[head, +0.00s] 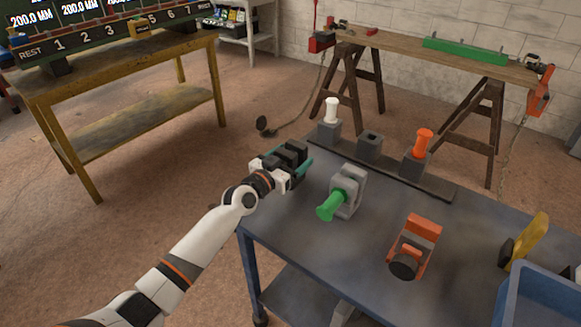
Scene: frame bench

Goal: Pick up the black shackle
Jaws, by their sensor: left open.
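My left gripper (280,168) is open at the far left corner of the blue-grey table, with teal parts at both sides of its jaws. A dark, blocky thing, which looks like the black shackle (291,153), shows between and just beyond the jaws. The gripper partly hides it, and its outline merges with the dark fingers. I cannot tell whether the fingers touch it. My right gripper is not in view.
Close to the right stands a grey shackle (350,187) with a green pin (331,206). An orange shackle (419,232) and a yellow one (531,237) lie further right. Behind is a dark rail (436,185) with grey blocks. A blue bin (545,285) fills the near right corner.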

